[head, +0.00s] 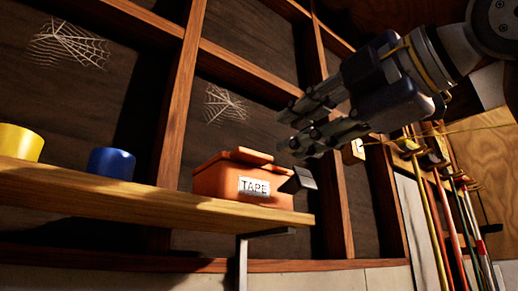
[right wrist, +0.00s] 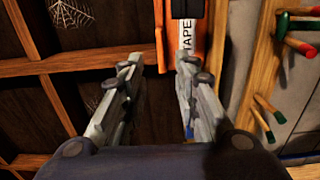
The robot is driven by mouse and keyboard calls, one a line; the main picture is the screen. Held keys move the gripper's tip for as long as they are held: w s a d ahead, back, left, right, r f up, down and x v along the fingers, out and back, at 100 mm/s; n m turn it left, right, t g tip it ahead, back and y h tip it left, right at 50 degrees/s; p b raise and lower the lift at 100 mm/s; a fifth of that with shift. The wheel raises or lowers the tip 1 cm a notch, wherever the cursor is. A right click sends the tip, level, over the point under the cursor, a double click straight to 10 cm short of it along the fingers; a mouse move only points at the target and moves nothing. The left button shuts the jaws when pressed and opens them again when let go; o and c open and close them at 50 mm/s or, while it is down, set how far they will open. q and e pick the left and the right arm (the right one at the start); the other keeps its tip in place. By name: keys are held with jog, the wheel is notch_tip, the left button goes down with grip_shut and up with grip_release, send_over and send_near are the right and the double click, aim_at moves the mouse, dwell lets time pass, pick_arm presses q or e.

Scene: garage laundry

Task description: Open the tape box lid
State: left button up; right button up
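The orange tape box (head: 215,183) sits on the wooden shelf, with a white "TAPE" label on its front. Its lid (head: 246,157) lies on top and looks closed. A dark flat piece (head: 299,180) sticks out at the box's right end. My right gripper (head: 292,128) is above and to the right of the box, apart from it, fingers pointing left. In the right wrist view the fingers (right wrist: 160,66) are spread with nothing between them. The box (right wrist: 170,40) shows beyond the fingertips, partly cut off by the top edge. My left gripper is out of view.
A yellow roll (head: 20,143) and a blue roll (head: 111,163) stand on the shelf (head: 110,190) left of the box. Wooden studs frame the wall behind, with cobwebs. Long-handled tools (head: 440,210) hang at the right. The space above the box is clear.

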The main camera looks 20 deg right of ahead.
aim_at(257, 155)
jog(key=p+x, duration=0.3)
jog(key=x, duration=0.5)
jog(key=shift+w+a, duration=0.1)
jog(key=shift+w+a+f, duration=0.1)
jog(key=shift+w+a, duration=0.15)
jog(key=shift+w, duration=0.3)
grip_shut()
